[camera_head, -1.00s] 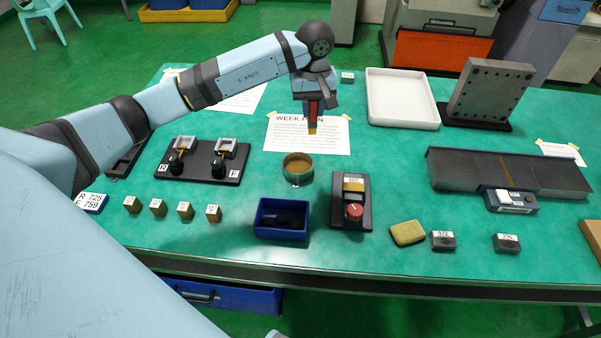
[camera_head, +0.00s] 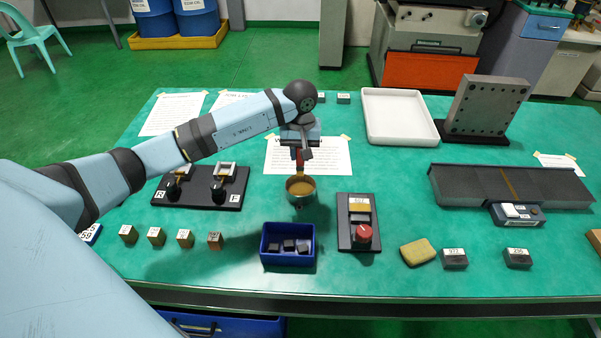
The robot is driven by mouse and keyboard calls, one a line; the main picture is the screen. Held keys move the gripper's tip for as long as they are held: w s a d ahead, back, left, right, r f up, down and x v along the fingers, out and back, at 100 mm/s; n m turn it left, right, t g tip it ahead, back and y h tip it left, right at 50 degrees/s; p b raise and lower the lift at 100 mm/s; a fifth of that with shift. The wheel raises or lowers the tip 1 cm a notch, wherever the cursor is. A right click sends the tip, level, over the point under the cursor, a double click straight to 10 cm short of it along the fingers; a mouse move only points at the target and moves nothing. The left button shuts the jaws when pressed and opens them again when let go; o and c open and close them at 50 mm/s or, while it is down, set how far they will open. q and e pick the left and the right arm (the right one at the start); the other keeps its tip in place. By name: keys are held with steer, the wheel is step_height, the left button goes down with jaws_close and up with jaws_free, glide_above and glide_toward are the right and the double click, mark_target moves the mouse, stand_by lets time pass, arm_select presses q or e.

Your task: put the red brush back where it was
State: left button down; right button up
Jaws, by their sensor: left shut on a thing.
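My left gripper (camera_head: 300,148) is shut on the red brush (camera_head: 299,158) and holds it upright, bristles down. The brush tip is right at the far side of a round metal cup (camera_head: 300,199) with a tan inside. I cannot tell whether the tip is above the cup or inside it. The gripper hides the upper part of the brush. My right gripper is not in view.
A blue bin (camera_head: 288,262) with dark blocks stands in front of the cup. A black box with a red knob (camera_head: 362,235) is to its right, a black stand (camera_head: 226,199) to its left. Papers lie behind. Green table (camera_head: 390,185) is clear to the right.

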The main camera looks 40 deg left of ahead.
mark_target(301, 174)
arm_select(q)
step_height(301, 174, down, 8)
steer(key=shift+r, duration=0.1)
stand_by(0.4)
steer(key=shift+f, duration=0.3)
steer(key=c, duration=1)
jaws_free()
steer(key=shift+r, duration=0.1)
